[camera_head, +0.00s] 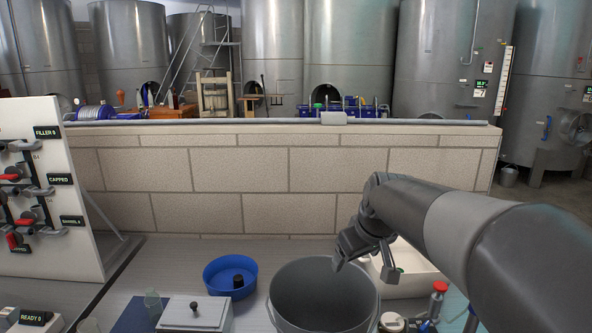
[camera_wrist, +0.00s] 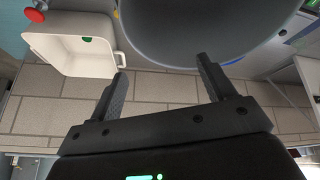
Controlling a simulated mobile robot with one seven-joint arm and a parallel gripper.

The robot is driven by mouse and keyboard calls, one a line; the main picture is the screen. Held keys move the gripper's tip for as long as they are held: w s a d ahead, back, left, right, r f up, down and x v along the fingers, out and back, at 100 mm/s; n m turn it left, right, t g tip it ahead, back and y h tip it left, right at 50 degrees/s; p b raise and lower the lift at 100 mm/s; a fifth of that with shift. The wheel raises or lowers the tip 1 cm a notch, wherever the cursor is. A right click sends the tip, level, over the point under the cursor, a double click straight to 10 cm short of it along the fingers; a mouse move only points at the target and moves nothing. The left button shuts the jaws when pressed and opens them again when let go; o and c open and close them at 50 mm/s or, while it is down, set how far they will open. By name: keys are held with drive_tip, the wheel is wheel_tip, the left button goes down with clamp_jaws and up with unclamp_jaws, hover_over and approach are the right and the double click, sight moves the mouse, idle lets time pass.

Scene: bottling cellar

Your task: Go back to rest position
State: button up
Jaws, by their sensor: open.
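My gripper (camera_head: 363,268) is in the head view, at the end of my dark grey arm, which reaches in from the right. It hangs above the area between a grey bucket and a white tub. In the wrist view both fingers of my gripper (camera_wrist: 162,66) are spread apart with nothing between them. The grey bucket (camera_head: 325,298) stands at the front middle of the bench, and its round dark shape (camera_wrist: 185,28) shows beyond the fingers. The white tub (camera_head: 425,283) is partly hidden behind my arm; it also shows at upper left in the wrist view (camera_wrist: 60,58), with a small green item inside.
A blue bowl (camera_head: 212,280) holding a dark object and a grey lidded box (camera_head: 195,314) stand left of the bucket. A red-capped bottle (camera_head: 437,300) stands at front right. A valve panel (camera_head: 75,170) is at left. A low block wall (camera_head: 290,175) closes the back.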

drive_tip(key=s+d+f+m, duration=0.1)
drive_tip(key=s+f+m, duration=0.1)
drive_tip(key=s, duration=0.9)
drive_tip(key=s+d+f+m+h, duration=0.1)
drive_tip(key=s+f+m, duration=0.1)
drive_tip(key=s, duration=0.9)
drive_tip(key=shift+s+f+m, duration=0.15)
drive_tip(key=shift+f+m, duration=0.1)
drive_tip(key=shift+m, duration=0.25)
drive_tip(key=shift+d, duration=0.1)
